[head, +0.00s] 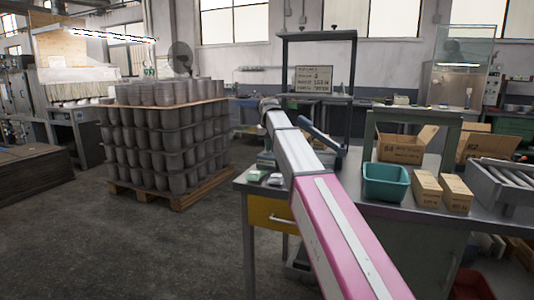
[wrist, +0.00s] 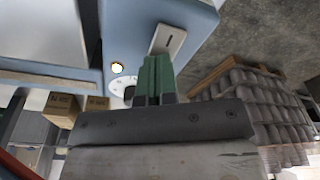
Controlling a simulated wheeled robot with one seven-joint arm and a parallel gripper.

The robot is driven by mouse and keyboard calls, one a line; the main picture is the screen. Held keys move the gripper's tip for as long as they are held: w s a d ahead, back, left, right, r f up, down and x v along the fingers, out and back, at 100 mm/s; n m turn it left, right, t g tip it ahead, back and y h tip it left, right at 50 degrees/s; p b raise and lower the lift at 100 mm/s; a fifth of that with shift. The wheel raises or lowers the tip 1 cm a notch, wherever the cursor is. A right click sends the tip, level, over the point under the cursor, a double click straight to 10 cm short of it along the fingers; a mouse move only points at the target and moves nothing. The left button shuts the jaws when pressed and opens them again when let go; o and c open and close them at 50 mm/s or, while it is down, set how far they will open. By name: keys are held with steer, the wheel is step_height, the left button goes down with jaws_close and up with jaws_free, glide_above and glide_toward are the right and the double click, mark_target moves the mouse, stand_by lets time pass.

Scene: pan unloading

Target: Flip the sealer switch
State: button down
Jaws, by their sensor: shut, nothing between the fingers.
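The sealer (wrist: 90,40) is a blue machine with a pale grey panel edge in the wrist view. On its blue face sits a light switch plate (wrist: 168,40) with a dark slot. In the head view my arm hides most of the sealer; a blue bar (head: 324,137) shows beside the arm.
A teal bin (head: 386,183), two small cartons (head: 427,189) and an open cardboard box (head: 403,146) stand on the workbench right of my arm. A roller conveyor (head: 502,181) is farther right. A pallet of stacked grey pots (head: 165,140) stands left. The floor between is clear.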

steer(key=shift+r, duration=3.45)
